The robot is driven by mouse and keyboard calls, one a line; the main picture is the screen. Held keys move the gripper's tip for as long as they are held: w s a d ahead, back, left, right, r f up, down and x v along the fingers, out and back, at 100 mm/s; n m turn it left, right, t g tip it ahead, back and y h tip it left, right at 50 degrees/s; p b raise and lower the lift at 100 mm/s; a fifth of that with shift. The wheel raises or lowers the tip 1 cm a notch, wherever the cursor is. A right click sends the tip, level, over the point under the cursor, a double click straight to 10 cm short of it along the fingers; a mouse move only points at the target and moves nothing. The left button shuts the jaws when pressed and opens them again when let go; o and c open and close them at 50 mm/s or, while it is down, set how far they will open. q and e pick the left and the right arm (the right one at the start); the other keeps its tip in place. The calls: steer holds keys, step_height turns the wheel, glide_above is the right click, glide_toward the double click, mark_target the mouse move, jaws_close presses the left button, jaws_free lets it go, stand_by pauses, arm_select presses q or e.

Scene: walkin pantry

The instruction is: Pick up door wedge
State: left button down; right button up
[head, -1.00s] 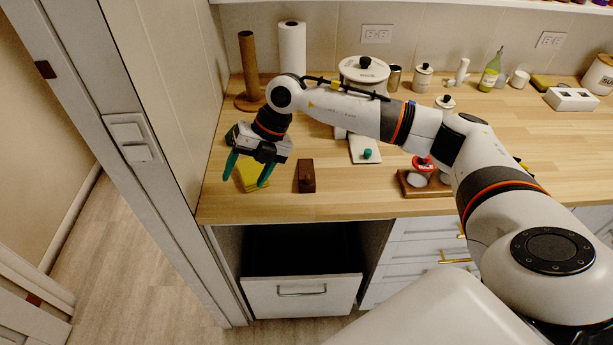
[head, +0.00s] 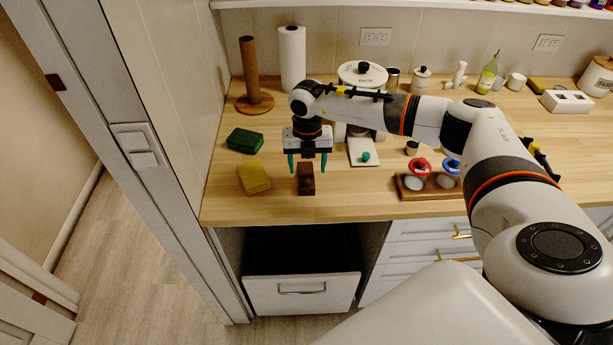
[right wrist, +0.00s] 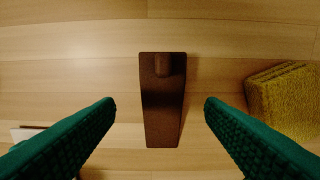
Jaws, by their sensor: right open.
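The door wedge (head: 306,181) is a dark brown wooden block lying on the wooden counter near its front edge. In the right wrist view the wedge (right wrist: 163,100) lies lengthwise between the two green fingers, with a gap on both sides. My right gripper (head: 307,170) points down over the wedge in the head view. It is open and empty, and its fingertips appear to be above the wedge, one on each side. My left gripper is not in view.
A yellow sponge (head: 254,177) lies left of the wedge, with a green block (head: 245,140) behind it. A wooden stand with red and blue lidded jars (head: 419,169) is to the right. An open drawer (head: 302,292) is below the counter edge.

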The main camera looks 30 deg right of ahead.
mark_target(307, 173)
steer(key=shift+a+f+p, duration=0.1)
steer(key=shift+f+p, duration=0.3)
steer(key=shift+f, duration=1.45)
steer(key=c, duration=1.1)
steer(key=shift+r, duration=0.2)
